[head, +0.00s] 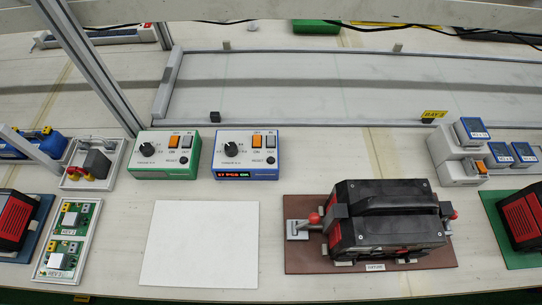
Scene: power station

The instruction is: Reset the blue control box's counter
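The blue control box (247,171) stands upright on the bench, left of the middle in the head view. Its white sloped top carries a black knob (231,149), an orange switch (257,141), a grey switch (271,141) and a small dark round button (271,160) near a RESET label. The lit display (237,174) on its front shows a two-digit count, seemingly 57, then PCS OK. Neither of my grippers shows in this view, and nothing touches or covers the box.
A similar green control box (168,180) stands close on the left. A white panel (199,243) lies in front. A black-and-red device (388,220) sits on a brown mat (302,206) to the right. A metal post (90,62) rises at the back left.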

